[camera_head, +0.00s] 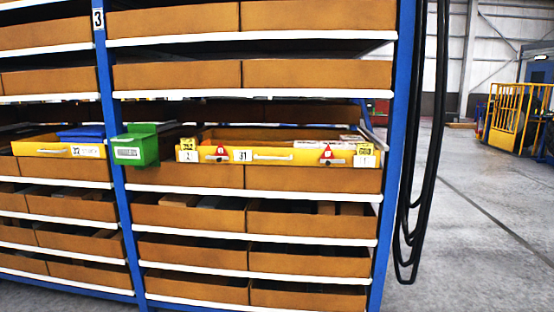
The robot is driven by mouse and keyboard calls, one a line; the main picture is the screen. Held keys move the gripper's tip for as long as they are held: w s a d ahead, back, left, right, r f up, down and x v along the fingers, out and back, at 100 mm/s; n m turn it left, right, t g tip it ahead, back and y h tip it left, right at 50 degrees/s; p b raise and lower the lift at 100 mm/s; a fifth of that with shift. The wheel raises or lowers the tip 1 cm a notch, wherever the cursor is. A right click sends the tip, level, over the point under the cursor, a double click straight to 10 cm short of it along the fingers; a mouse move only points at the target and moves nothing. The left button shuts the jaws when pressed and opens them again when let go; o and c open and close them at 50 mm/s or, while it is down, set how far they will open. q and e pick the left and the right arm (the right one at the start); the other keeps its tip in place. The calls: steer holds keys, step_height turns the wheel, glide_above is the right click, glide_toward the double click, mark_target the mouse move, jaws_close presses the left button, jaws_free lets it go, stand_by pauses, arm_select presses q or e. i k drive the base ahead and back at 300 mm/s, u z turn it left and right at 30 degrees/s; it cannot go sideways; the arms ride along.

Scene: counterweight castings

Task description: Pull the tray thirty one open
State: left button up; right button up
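The tray thirty one (308,156) is a wide yellow tray with a white "31" label in the middle shelf level of the blue rack. Its front carries pale handles, two red triangle signs and several white and yellow tags. Its inside shows above the front edge, with flat pale items at the right. I cannot tell exactly how far it stands out from the rack. Neither of my grippers is in view.
A green bin (149,147) sits left of the tray, by the blue upright (117,200). Another yellow tray (40,149), labelled 32, holds a blue bin. Black cables (430,130) hang right of the rack. Open grey floor (480,240) lies beyond, with a yellow railing (510,115) further back.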

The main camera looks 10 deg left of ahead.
mark_target(279, 145)
steer(key=u, duration=0.25)
steer(key=i, duration=1.6)
steer(key=u, duration=0.45)
